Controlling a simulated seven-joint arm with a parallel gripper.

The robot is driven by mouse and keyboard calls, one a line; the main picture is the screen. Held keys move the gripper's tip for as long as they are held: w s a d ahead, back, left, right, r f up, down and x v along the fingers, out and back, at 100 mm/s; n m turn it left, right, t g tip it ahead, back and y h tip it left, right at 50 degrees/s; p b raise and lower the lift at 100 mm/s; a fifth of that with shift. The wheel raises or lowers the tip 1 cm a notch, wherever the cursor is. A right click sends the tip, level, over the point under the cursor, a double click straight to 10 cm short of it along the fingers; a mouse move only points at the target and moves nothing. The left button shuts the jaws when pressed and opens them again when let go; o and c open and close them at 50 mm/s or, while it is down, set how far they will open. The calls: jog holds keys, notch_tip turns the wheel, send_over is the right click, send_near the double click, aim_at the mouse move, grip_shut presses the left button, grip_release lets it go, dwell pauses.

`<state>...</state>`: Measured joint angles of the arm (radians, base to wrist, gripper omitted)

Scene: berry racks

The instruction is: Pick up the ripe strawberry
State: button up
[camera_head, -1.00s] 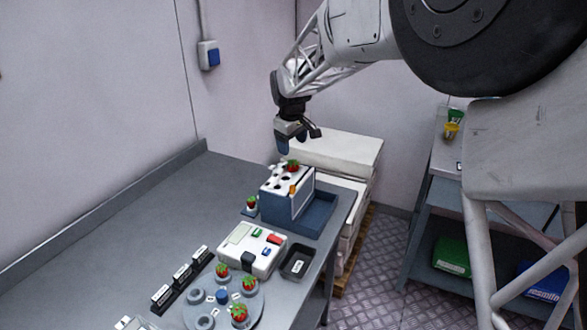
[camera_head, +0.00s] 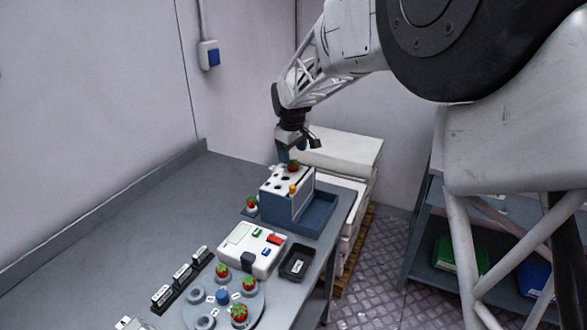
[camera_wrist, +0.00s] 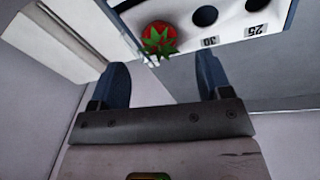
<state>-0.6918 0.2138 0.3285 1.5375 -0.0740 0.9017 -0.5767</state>
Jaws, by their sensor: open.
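A red strawberry with green leaves (camera_head: 293,167) sits on top of the white-topped rack (camera_head: 275,184), at its far end. In the wrist view the strawberry (camera_wrist: 159,39) lies just beyond the fingertips, roughly midway between them, beside holes marked 30 and 25. My gripper (camera_head: 292,153) is above that end of the rack, open and empty, with its blue fingers (camera_wrist: 163,72) apart on either side of the berry's line. Other red strawberries stand on a small stand (camera_head: 251,214) left of the rack and on a round grey plate (camera_head: 247,303) nearer the camera.
A blue tray (camera_head: 322,222) adjoins the rack's right side. In front are a white device with coloured buttons (camera_head: 240,252) and a small dark tray (camera_head: 297,263). Black labelled holders (camera_head: 181,275) stand at left. White stacked boxes (camera_head: 345,152) are behind. The table's back left is clear.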

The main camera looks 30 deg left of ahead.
aim_at(293, 163)
jog(key=shift+w+a+f, duration=0.1)
jog(key=shift+w+f, duration=0.15)
jog(key=shift+f, duration=0.85)
jog(key=shift+w+a+f, duration=0.1)
jog(key=shift+w+f, duration=0.1)
jog(key=shift+f, duration=0.9)
jog(key=c, duration=0.6)
